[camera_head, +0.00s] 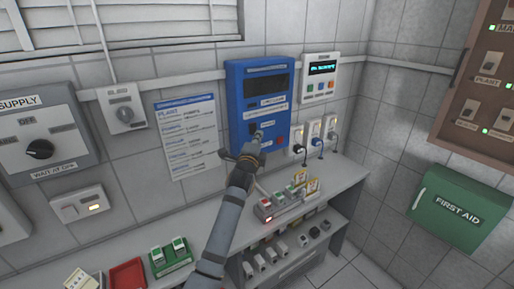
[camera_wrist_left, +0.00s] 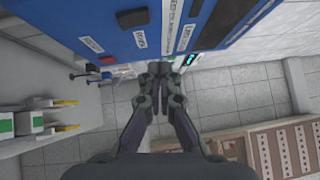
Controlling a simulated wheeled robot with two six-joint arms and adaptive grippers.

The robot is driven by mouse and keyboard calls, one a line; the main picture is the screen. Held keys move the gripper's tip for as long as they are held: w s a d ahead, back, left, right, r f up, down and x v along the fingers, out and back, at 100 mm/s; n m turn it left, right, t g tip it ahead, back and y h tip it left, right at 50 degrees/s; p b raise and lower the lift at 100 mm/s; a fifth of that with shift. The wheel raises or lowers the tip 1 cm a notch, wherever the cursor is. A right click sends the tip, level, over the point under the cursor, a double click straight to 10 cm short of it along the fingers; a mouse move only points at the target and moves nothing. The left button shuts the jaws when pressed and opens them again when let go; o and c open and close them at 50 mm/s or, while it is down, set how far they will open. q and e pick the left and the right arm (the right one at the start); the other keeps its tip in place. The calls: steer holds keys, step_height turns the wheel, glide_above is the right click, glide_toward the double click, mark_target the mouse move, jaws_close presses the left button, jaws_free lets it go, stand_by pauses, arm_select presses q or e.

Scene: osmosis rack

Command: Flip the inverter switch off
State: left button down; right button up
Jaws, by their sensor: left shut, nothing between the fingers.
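The blue inverter box (camera_head: 239,95) hangs on the tiled wall, with a dark display on its upper half. A small black switch (camera_head: 253,128) sits on its lower front, partly hidden by my gripper; a black switch (camera_wrist_left: 133,17) also shows at the top of the left wrist view. My left gripper (camera_head: 258,136) is shut and empty, its tips at the lower front of the box. In the left wrist view its fingertips (camera_wrist_left: 160,68) lie close to the blue face. Whether they touch it, and the switch's position, I cannot tell. My right gripper is out of view.
A red button (camera_head: 279,140) sits on the box's lower right. Right of it are a white panel (camera_head: 320,75) and sockets with plugs (camera_head: 314,130). Below is a shelf unit (camera_head: 340,190) with small devices. A green first aid box (camera_head: 445,210) hangs at right.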

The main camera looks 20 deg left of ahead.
arm_select(q)
steer(key=s+b, duration=0.1)
steer(key=s, duration=0.5)
steer(key=s+a+f+n+g, duration=0.1)
steer(key=s+f+n+g, duration=0.5)
steer(key=f, duration=0.5)
steer(key=s+a+f+n+g, duration=0.1)
steer(key=s+f+n+g, duration=0.15)
steer(key=s+f, duration=0.7)
steer(key=s+f+n+g+h, duration=0.1)
steer(key=s+f+n+g, duration=0.3)
steer(key=s, duration=0.5)
steer(key=s+f+n+g+h, duration=0.1)
steer(key=s+f+n+g, duration=0.25)
steer(key=s+f, duration=0.4)
steer(key=s+a+f+n, duration=0.1)
steer(key=s+f, duration=0.1)
steer(key=f, duration=1)
steer(key=s+a+f, duration=0.1)
steer(key=s+f, duration=0.1)
steer(key=f, duration=1)
steer(key=s+a+f+g, duration=0.1)
steer(key=s+f, duration=1.6)
steer(key=s, duration=0.2)
steer(key=shift+f+g, duration=0.4)
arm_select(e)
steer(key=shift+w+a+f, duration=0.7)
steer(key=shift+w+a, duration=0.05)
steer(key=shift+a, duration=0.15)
